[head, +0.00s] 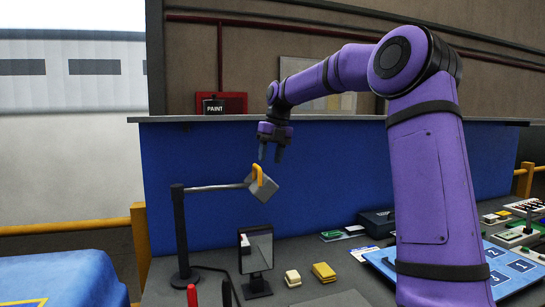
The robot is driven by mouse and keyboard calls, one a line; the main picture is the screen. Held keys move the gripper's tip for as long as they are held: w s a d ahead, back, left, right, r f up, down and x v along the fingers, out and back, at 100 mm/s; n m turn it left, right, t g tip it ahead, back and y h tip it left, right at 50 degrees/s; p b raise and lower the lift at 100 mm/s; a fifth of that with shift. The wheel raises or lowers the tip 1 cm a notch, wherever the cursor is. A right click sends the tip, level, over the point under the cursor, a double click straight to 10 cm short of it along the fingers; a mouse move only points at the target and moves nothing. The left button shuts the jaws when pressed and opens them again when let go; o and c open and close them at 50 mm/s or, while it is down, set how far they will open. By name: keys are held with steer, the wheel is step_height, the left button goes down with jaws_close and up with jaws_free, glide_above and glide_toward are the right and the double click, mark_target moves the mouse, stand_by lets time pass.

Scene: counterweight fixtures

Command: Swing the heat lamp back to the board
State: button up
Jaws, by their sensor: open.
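The heat lamp stands at the left of the bench, with a black post (181,235) and a thin grey arm reaching right. Its grey lamp head (263,188) hangs tilted at the end of that arm, with a yellow handle (257,175) on top. My gripper (270,155) points down just above the lamp head, with its fingers apart and nothing seen between them. It looks close to the handle, but I cannot tell the depth gap. A blue board (508,267) with white markings lies at the right, partly hidden by my purple arm.
A dark-framed upright panel (257,250) stands right of the post. A cream block (292,278) and a yellow block (323,272) sit beside it. A dark box (377,222) and small items lie farther back. A blue partition (200,150) closes the bench's rear.

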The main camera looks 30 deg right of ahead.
steer(key=shift+s+a, duration=0.25)
steer(key=shift+s, duration=0.7)
steer(key=s+a+m+t+h, duration=0.1)
steer(key=s+a+m+h, duration=0.3)
steer(key=s+a+m, duration=1.05)
steer(key=s+f+m+t+y, duration=0.1)
steer(key=s+f+m+t, duration=0.1)
steer(key=s+m, duration=0.7)
steer(key=s+f+m+t, duration=0.1)
steer(key=s+f+m, duration=0.4)
steer(key=s+m, duration=0.4)
steer(key=s, duration=0.2)
steer(key=shift+s+d+t+y, duration=0.3)
steer(key=shift+t+y, duration=0.1)
steer(key=shift+m, duration=0.25)
